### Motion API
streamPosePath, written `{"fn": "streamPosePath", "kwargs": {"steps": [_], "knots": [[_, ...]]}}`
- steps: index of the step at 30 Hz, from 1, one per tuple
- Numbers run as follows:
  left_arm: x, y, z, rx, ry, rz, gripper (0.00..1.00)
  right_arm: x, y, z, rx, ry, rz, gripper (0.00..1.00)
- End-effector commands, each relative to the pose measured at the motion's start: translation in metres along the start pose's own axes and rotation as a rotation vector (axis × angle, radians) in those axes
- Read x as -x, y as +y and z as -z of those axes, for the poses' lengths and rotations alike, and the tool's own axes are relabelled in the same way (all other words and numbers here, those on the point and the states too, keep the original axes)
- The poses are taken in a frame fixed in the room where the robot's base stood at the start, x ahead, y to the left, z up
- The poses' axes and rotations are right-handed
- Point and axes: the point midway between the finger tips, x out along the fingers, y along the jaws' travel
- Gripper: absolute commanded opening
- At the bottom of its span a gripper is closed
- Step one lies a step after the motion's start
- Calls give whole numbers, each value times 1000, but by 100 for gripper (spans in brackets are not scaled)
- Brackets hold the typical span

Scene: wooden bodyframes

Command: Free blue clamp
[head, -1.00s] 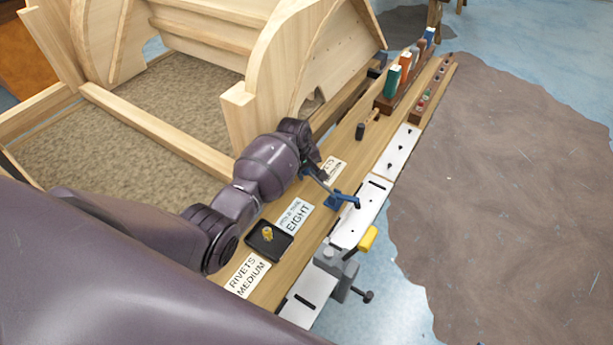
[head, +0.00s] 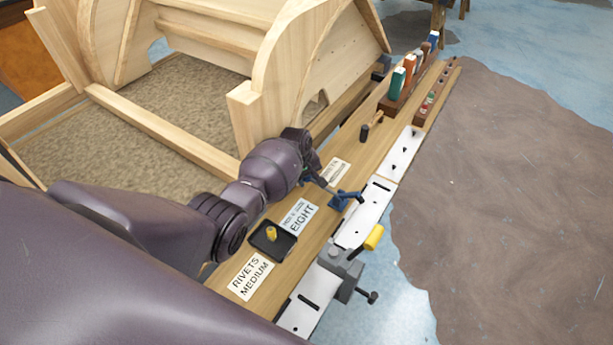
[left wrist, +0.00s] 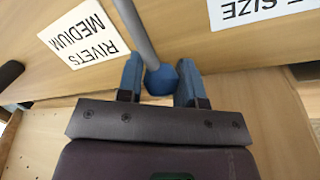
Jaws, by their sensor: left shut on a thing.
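The blue clamp (head: 345,200) is at the front edge of the wooden bench, right of the gripper in the head view. My left gripper (head: 314,180) reaches over the bench to the clamp's near end. In the left wrist view, the fingers of my left gripper (left wrist: 160,85) are shut on a blue end piece of the clamp (left wrist: 161,77), with a grey rod running up from it. The clamp's jaws are too small in the head view to tell whether they touch the bench edge. My right gripper is in neither view.
A black tray (head: 272,239) with a yellow piece lies left of the clamp, between paper labels. A grey vise (head: 340,273) with a yellow part stands at the bench edge. A wooden frame (head: 300,80) rises behind.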

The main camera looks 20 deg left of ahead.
Motion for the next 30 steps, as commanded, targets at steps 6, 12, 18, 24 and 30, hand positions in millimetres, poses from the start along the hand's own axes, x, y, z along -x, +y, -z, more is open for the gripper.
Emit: {"fn": "streamPosePath", "kwargs": {"steps": [6, 12, 18, 24, 30], "knots": [[-9, -5, -10, -3, -22, 15, 40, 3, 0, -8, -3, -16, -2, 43], [-7, -4, -8, -1, -18, 12, 58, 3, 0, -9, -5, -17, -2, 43], [-4, -3, -6, 0, -13, 7, 58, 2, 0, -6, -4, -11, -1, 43], [8, -2, -4, 0, -10, 5, 58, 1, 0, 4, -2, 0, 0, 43], [37, -2, -4, -1, -9, 4, 58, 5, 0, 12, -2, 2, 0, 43]]}}
